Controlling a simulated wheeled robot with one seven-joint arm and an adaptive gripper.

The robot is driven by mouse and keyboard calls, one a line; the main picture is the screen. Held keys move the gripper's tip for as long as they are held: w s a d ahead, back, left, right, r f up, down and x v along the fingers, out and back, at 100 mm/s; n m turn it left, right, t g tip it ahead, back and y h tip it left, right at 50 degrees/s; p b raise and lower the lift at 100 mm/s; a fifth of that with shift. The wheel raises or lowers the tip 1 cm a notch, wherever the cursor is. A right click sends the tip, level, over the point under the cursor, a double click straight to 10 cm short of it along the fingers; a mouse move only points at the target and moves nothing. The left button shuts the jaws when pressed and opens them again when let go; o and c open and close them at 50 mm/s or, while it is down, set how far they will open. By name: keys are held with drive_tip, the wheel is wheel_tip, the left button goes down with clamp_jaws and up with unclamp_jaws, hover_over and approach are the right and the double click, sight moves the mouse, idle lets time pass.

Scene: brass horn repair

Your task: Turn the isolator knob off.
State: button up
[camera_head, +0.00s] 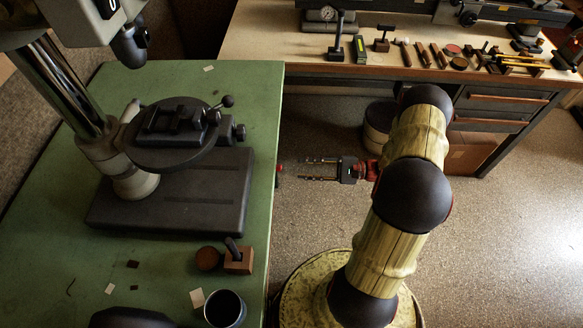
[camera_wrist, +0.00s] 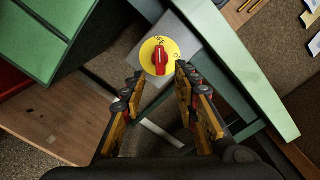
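The isolator knob (camera_wrist: 160,60) is a red handle on a round yellow plate (camera_wrist: 150,48), mounted on a grey box (camera_wrist: 187,33) below the green bench top. In the wrist view its handle points roughly up and down the picture; the markings on the plate are too small to read surely. In the head view only a bit of red knob (camera_head: 279,169) shows at the bench's right edge. My gripper (camera_head: 304,169) is open and empty, pointing left at the knob with a gap between. In the wrist view its fingers lie either side below the knob.
The green bench (camera_head: 262,100) carries a drill press (camera_head: 160,190), a wooden block (camera_head: 238,260) and a dark cup (camera_head: 225,308). A tool-covered workbench (camera_head: 270,45) stands at the back. The floor (camera_head: 500,235) to the right is clear.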

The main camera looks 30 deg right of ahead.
drive_tip(key=shift+v, duration=2.15)
drive_tip(key=s+a+f+m+g+h, duration=0.1)
drive_tip(key=s+a+f+g, duration=0.3)
drive_tip(key=s, duration=0.2)
drive_tip(key=s+a+r+n+g+h, duration=0.1)
drive_tip(key=s+r+n+g+h, duration=0.15)
drive_tip(key=s+r+g, duration=0.2)
drive_tip(key=s+a+r+n+g+h+p, duration=0.15)
drive_tip(key=r+n+h, duration=0.3)
drive_tip(key=r, duration=0.45)
drive_tip(key=a+r+n+h+b, duration=0.15)
drive_tip(key=r+n+h, duration=0.35)
drive_tip(key=r, duration=0.5)
drive_tip(key=a+r+n+t+h+p, duration=0.1)
drive_tip(key=a+r+n+t, duration=0.3)
drive_tip(key=a+r, duration=0.8)
wheel_tip(320, 180, up, 3)
drive_tip(key=shift+s+f+n+t+h+p, duration=0.2)
drive_tip(key=shift+s+n+t+h+p, duration=0.25)
drive_tip(key=shift+t, duration=0.35)
